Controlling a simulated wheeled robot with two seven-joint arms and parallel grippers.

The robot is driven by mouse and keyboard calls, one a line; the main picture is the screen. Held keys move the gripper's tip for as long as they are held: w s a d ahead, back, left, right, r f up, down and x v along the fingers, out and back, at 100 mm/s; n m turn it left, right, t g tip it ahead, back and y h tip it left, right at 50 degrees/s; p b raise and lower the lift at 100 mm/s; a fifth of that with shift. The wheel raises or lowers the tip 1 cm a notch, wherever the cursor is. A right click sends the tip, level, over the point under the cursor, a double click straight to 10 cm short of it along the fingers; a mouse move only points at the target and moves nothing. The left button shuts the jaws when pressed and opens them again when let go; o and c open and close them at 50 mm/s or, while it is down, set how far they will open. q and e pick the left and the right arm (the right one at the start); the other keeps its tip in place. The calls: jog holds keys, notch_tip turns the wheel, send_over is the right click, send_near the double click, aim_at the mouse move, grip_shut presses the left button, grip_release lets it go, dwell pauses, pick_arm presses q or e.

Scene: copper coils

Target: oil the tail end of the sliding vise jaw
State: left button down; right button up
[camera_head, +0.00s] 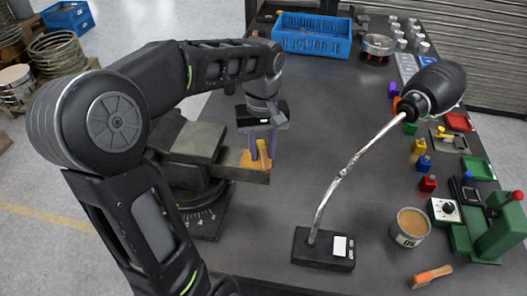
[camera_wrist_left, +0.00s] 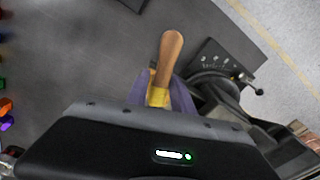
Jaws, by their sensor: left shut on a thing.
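The vise (camera_head: 195,142) stands on a round graduated base at the left of the bench. My left gripper (camera_head: 262,152) is over this end, shut on a brush (camera_head: 262,147) with a yellow band. The wrist view shows the brush's wooden handle (camera_wrist_left: 171,52) between the fingers (camera_wrist_left: 162,98); its bristles are hidden, and I cannot tell whether they touch the vise. An open tin (camera_head: 409,232) with tan contents stands at the right. My right gripper is out of view.
A gooseneck lamp (camera_head: 325,250) stands mid-bench, its black head leaning right. Another brush (camera_head: 431,276) lies at the front right. Small coloured parts and a green device (camera_head: 500,235) line the right side. A blue crate (camera_head: 312,45) is at the back.

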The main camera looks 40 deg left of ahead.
pick_arm(q)
jog(key=shift+r+p, duration=0.55)
jog(key=shift+r, duration=0.5)
